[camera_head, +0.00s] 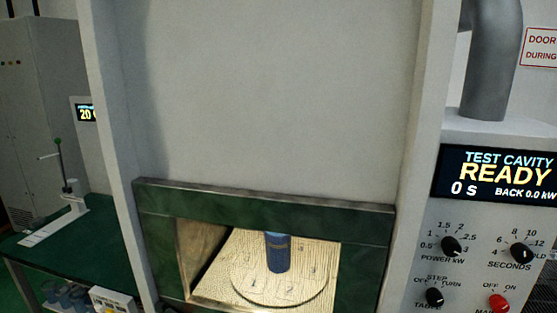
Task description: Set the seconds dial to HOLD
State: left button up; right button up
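The seconds dial (521,254) is a black round knob on the pale control panel at the right, above the word SECONDS. Numbers including 6, 8, 10 and 12 run around it. Letters of the HOLD mark show at its right side, partly covered by the knob. Its pointer is too small for me to tell the setting. The display (497,176) above reads TEST CAVITY, READY, 0 S and BACK 0.0 kW. Neither of my grippers is in view.
The power knob (452,246) is left of the seconds dial. A black knob (434,297) and a red knob (498,303) sit below. The green-framed cavity (262,200) holds a blue cylinder (277,253) on a numbered turntable (258,287). A green bench (100,240) stands left.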

aim_at(520, 252)
jog(key=z, duration=1.4)
